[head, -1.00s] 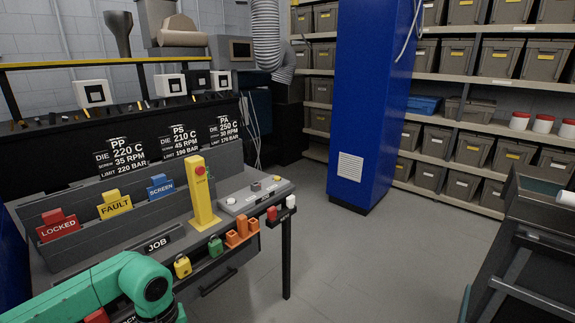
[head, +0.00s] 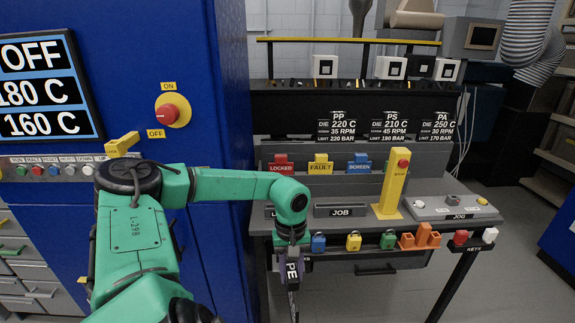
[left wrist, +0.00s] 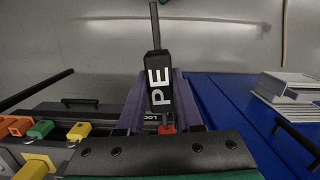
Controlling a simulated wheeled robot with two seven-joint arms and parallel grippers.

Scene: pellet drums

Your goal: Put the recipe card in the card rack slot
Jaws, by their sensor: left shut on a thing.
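My left gripper (head: 291,262) hangs at the front edge of the grey bench, left of the middle, and is shut on a black piece marked PE (head: 292,271), probably the recipe card. In the left wrist view the PE piece (left wrist: 158,88) sits between the purple fingers, with a dark rod beyond it. The card rack (head: 377,122) at the back of the bench bears PP, PS and PA cards in a row. A JOB holder (head: 341,210) stands nearer on the bench. My right gripper is not in view.
Red LOCKED (head: 281,165), yellow FAULT (head: 320,165) and blue SCREEN (head: 359,163) tags stand in a tray. A yellow post (head: 392,183) rises beside them. Several padlocks hang along the front edge. A blue cabinet (head: 226,130) stands close on the left.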

